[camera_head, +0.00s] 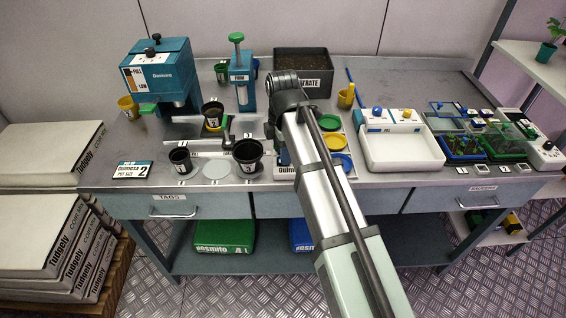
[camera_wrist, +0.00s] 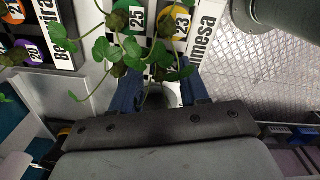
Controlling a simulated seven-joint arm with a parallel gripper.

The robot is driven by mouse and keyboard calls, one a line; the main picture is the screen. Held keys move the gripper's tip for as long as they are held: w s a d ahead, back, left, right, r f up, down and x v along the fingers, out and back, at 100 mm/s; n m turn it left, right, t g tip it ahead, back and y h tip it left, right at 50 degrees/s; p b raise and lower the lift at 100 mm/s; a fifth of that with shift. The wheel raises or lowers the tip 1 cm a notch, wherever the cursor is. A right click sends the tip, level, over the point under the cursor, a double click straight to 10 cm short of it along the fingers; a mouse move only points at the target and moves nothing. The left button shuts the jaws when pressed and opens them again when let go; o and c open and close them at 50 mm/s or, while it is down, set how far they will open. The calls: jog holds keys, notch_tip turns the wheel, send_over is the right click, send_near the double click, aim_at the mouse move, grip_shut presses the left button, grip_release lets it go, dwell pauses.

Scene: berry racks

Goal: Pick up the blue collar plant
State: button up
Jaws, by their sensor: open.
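A leafy green plant (camera_wrist: 110,47) with thin stems and dark root plugs shows in the wrist view, its leaves reaching over the space between my fingers. My gripper (camera_wrist: 160,92) has its two blue fingers apart, with a leafy stem in view between them; I cannot tell whether they touch it. No blue collar shows clearly in the wrist view, so I cannot tell whether this is the blue collar plant. In the head view a blue disc (camera_head: 343,162) lies in the white rack beside my arm, below a yellow disc (camera_head: 333,142) and a green disc (camera_head: 328,122). My fingers are hidden there.
In the wrist view a dark rack holds an orange disc (camera_wrist: 10,10) and a purple disc (camera_wrist: 30,52). In the head view black pots (camera_head: 248,156) stand left of my arm, a soil box (camera_head: 303,67) behind it, and a white tray (camera_head: 402,150) to the right.

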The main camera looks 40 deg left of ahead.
grip_shut()
dwell(0.5)
